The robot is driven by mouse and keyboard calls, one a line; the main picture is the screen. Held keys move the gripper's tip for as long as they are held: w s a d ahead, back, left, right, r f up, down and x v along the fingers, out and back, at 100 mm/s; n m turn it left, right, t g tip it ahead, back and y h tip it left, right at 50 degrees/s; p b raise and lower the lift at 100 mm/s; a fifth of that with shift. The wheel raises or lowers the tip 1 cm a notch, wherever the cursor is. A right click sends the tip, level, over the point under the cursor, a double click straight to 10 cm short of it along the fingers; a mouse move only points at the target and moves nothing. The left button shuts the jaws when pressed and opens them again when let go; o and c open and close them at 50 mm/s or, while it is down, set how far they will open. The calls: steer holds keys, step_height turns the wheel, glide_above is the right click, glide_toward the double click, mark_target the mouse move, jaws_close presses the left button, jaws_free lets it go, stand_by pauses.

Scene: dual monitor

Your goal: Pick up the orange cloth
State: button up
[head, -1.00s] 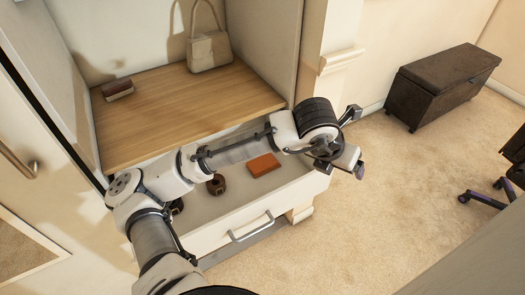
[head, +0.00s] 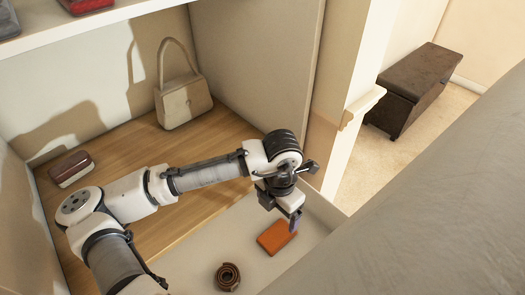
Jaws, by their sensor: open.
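The orange cloth (head: 275,237) is a small, flat, folded rectangle lying on the pale floor of an open drawer (head: 322,232), below the wooden shelf. My gripper (head: 292,217) hangs from the end of my arm, just above and to the right of the cloth, pointing down. It is open and holds nothing that I can see. It partly overlaps the cloth's upper right corner in the picture, and I cannot tell whether they touch.
A coiled brown belt (head: 228,277) lies in the drawer to the left of the cloth. A beige handbag (head: 182,100) and a dark red and white item (head: 71,169) stand on the wooden shelf (head: 130,140). A grey surface (head: 430,190) fills the lower right. A brown chest (head: 425,85) stands beyond.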

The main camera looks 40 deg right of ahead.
steer(key=f, duration=0.8)
steer(key=shift+w+f, duration=0.15)
steer(key=shift+w, duration=0.1)
steer(key=shift+s+f+p, duration=0.2)
steer(key=shift+f+p, duration=0.7)
steer(key=shift+f, duration=1.8)
steer(key=c, duration=1.2)
steer(key=shift+o, duration=0.2)
steer(key=shift+r, duration=0.1)
